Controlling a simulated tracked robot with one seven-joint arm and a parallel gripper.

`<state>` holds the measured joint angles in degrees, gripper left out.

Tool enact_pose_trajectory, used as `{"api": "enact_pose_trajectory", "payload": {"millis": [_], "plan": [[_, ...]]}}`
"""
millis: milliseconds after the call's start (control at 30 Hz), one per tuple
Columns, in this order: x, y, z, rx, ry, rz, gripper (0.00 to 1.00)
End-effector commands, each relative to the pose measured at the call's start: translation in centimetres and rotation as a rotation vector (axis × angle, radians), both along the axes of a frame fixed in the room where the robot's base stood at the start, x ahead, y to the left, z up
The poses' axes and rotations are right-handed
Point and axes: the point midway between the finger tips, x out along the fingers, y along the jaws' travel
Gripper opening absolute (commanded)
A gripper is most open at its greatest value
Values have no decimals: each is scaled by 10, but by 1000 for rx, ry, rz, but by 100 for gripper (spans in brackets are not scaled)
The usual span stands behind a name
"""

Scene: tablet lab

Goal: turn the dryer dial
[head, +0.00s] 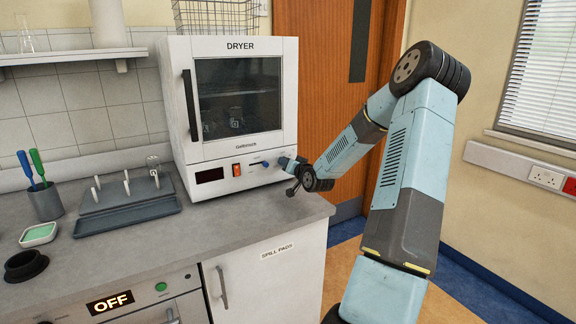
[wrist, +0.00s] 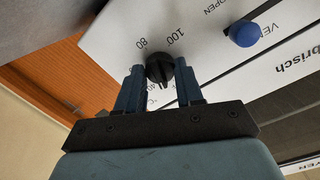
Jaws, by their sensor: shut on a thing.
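The white dryer (head: 232,110) stands on the counter with its glass door closed. Its black dial (wrist: 160,68) shows in the wrist view, with printed numbers such as 80 and 100 around it. My gripper (wrist: 160,80) is shut on the dial, with one finger on each side of it. In the head view my gripper (head: 287,163) is at the lower right of the dryer front and hides the dial. A blue vent knob (wrist: 243,33) sits on the panel near the dial.
An orange switch (head: 236,170) and a dark display (head: 210,175) are left of my gripper on the dryer. A drying rack (head: 125,220), a pen cup (head: 46,203) and a green-filled dish (head: 38,235) are on the counter's left. The counter front by the dryer is clear.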

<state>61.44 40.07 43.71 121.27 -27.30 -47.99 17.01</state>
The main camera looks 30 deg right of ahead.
Motion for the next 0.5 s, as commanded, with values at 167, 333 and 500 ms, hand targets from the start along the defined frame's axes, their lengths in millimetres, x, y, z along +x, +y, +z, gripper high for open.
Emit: {"api": "enact_pose_trajectory", "payload": {"millis": [167,333,500], "plan": [[-1,1,-5,-130,6,1,6],[-1,1,-5,-224,3,1,6],[-1,0,-5,-285,-1,-1,6]]}}
